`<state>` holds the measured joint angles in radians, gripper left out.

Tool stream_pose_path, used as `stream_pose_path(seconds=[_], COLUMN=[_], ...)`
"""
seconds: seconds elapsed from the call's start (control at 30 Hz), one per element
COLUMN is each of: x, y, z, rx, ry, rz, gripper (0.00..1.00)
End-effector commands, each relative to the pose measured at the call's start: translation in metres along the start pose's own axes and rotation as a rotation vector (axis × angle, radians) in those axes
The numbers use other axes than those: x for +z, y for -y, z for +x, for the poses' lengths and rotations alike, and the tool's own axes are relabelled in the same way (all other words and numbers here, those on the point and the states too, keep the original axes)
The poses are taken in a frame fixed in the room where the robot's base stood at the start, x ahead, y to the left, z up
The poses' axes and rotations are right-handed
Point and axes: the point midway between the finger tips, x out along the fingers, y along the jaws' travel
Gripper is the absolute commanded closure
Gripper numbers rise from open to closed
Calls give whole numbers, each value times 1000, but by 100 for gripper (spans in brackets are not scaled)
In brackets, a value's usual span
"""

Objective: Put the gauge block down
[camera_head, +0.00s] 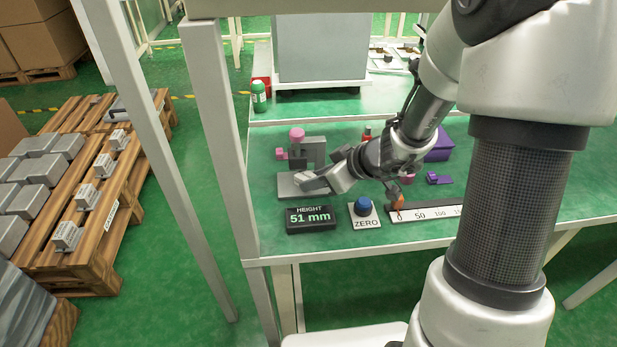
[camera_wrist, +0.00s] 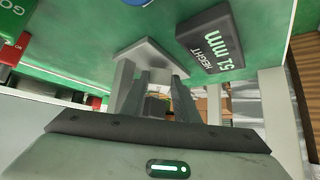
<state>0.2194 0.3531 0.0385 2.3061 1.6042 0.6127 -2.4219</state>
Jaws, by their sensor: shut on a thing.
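My gripper (camera_head: 316,181) reaches in from the right, low over a flat grey plate (camera_head: 287,187) at the foot of the height gauge (camera_head: 313,152). It is shut on the gauge block, which I cannot clearly tell from the grey fingers in the head view. In the wrist view a pale grey piece (camera_wrist: 150,56) shows at the tips of my gripper (camera_wrist: 155,85); its outline merges with the fingers. I cannot tell whether the block touches the plate. The display (camera_head: 310,218) in front reads 51 mm; it also shows in the wrist view (camera_wrist: 212,40).
A purple bin (camera_head: 440,150) and a purple bracket (camera_head: 438,179) are to the right. A green bottle (camera_head: 259,96) stands behind. The front left table corner is clear.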

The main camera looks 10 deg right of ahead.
Motion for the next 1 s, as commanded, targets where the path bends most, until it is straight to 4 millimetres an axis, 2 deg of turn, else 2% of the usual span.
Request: stream_pose_path(seconds=[0.03,0.13,0.2,0.67,0.7,0.77,0.8,1.0], x=[-9,-18,-8,-5,-6,-6,-6,-6], y=[1,1,0,0,0,0,0,0], z=[6,19,24,27,26,26,26,26], rx=[-3,-3,-2,0,0,0,0,0], ry=[-2,-1,1,-2,-1,-1,-1,-1], rz=[-3,-1,3,-1,0,0,0,0], gripper=[96,96,96,96,67,57,54,54])
